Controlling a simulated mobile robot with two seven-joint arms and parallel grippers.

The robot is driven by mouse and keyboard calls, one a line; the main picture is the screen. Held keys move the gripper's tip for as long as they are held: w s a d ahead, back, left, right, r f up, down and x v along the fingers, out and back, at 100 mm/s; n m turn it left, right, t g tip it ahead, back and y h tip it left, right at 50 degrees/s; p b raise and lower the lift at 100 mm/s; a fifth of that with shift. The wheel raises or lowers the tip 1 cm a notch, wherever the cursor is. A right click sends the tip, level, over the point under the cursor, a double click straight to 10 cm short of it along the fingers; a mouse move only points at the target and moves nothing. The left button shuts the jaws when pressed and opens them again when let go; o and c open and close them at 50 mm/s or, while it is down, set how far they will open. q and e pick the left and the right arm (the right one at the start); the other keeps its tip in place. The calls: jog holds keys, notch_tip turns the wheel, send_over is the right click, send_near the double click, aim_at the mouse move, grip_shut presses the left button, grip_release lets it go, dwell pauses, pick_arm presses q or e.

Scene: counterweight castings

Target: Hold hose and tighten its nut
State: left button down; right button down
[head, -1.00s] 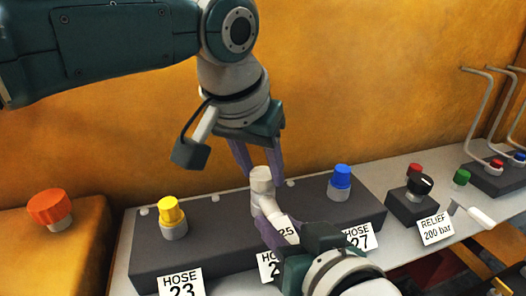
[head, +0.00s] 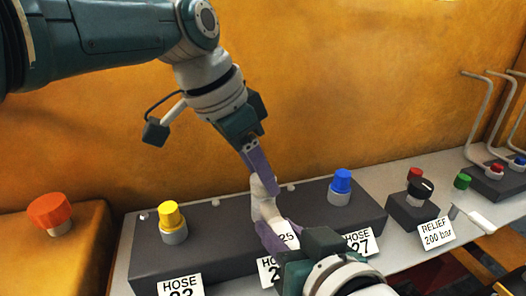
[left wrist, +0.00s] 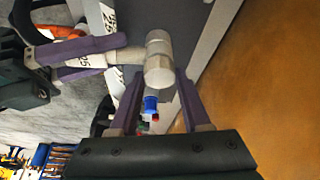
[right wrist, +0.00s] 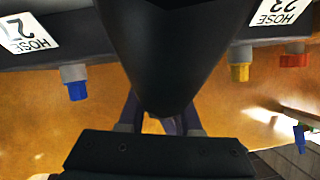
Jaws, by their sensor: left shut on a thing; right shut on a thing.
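The pale nut (head: 264,187) is at the front of the dark valve block, between the yellow and blue caps. In the left wrist view the nut (left wrist: 159,62) is a whitish cylinder between the purple fingers of my left gripper (left wrist: 158,95), which is shut on it. My right gripper (head: 270,236) is shut on the hose's light end fitting (left wrist: 88,62), tagged 25, just below the nut. The fitting lines up with the nut and meets it. In the right wrist view a large dark rounded shape, apparently the hose (right wrist: 150,50), hides most of the right fingers.
The dark block (head: 205,240) carries a yellow cap (head: 171,218) and a blue cap (head: 341,183) either side of the nut. An orange knob (head: 50,211) is at left. A black relief knob (head: 420,188) and bent grey pipes (head: 482,110) are at right. An orange wall (head: 330,80) stands behind.

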dwell(0.3)
pick_arm(q)
jog(key=shift+w+a, duration=0.1)
jog(key=shift+c, duration=1.8)
grip_release()
jog(key=v, duration=1.2)
